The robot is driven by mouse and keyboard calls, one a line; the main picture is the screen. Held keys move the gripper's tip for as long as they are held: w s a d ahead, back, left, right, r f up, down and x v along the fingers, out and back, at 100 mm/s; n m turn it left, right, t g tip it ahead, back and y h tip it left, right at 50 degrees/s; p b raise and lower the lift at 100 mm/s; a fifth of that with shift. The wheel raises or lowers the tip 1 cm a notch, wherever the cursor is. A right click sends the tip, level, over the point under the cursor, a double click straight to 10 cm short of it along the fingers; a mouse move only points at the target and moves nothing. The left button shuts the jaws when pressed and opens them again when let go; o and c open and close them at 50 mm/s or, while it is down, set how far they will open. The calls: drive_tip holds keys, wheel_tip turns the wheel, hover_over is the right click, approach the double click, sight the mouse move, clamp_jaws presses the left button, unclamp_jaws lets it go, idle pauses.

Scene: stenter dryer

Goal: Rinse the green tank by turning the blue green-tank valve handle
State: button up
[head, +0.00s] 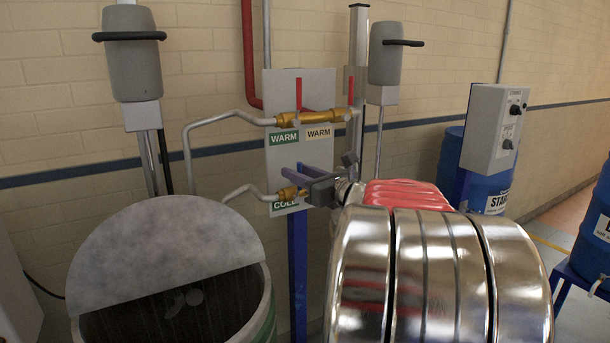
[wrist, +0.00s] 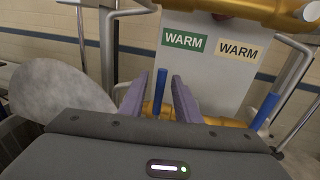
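The green tank (head: 262,318) stands at lower left in the head view, half covered by a grey lid (head: 165,250). My gripper (head: 292,170) is at the lower, cold pipe of the valve board, its purple fingers pointing at the wall. In the wrist view a blue valve handle (wrist: 160,92) stands upright between the two fingers of my gripper (wrist: 160,80), on a brass valve below the green WARM label. The fingers are open, with a gap visible on both sides of the handle. The head view hides this handle behind my gripper.
A second blue handle (wrist: 266,111), tilted right, stands right of the fingers. Red handles (head: 299,93) sit on the upper brass pipe (head: 320,117) above my gripper. Grey pipes run left to the tank. A control box (head: 494,125) and blue barrels stand at right.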

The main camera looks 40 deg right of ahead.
drive_tip(key=shift+w+d, duration=0.2)
drive_tip(key=shift+w, duration=1.65)
clamp_jaws()
idle(0.7)
